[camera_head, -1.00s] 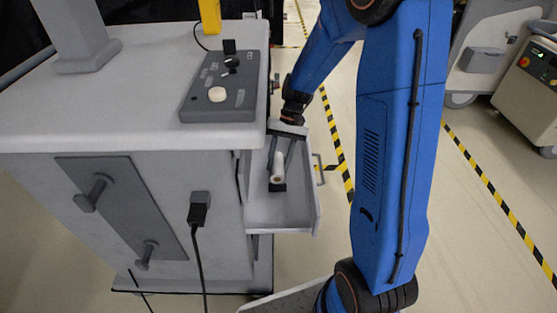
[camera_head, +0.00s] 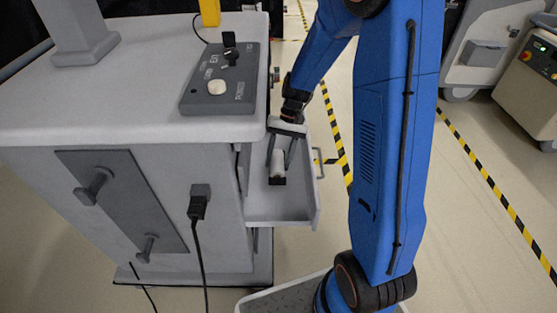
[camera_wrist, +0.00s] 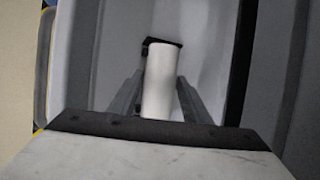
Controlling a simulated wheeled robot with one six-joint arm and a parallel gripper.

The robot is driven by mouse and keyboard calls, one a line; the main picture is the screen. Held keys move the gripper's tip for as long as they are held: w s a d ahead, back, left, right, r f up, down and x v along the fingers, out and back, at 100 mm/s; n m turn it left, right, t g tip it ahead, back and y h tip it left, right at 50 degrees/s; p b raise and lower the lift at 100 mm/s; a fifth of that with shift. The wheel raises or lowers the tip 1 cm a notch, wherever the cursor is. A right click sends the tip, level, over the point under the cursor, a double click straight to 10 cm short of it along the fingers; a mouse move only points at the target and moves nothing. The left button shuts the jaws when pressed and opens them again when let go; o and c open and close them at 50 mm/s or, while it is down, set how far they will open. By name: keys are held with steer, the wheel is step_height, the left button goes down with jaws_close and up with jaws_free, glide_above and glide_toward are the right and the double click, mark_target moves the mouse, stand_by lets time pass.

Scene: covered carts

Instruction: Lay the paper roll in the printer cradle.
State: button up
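The paper roll (camera_head: 279,158) is a white cylinder inside the open drawer of the grey cart. It also shows in the wrist view (camera_wrist: 160,80). The dark printer cradle (camera_head: 278,181) is on the drawer floor, and its near end stands in front of the roll's lower end. In the wrist view a black end of the cradle (camera_wrist: 163,41) shows past the roll's far end. My gripper (camera_head: 278,163) reaches down into the drawer with one finger on each side of the roll, closed against it. The roll's underside is hidden, so its contact with the cradle cannot be seen.
The drawer (camera_head: 282,213) has raised walls close around my gripper, and the cart body is to its left. A control panel (camera_head: 221,80) with knobs sits on the cart top above the drawer. Free floor lies to the right of my arm.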

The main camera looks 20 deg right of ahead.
steer(key=shift+o, duration=0.9)
steer(key=v, duration=1.7)
steer(key=shift+r, duration=0.2)
steer(key=s+r+n+t+h, duration=0.1)
steer(key=s+r+t+h, duration=0.1)
steer(key=s, duration=1.2)
steer(key=s+r+n+t+h, duration=0.2)
steer(key=s+r+t, duration=0.2)
steer(key=s, duration=1)
steer(key=shift+s+d+t, duration=0.35)
steer(key=shift+s+t, duration=0.05)
steer(key=shift+t, duration=0.7)
steer(key=shift+r, duration=0.1)
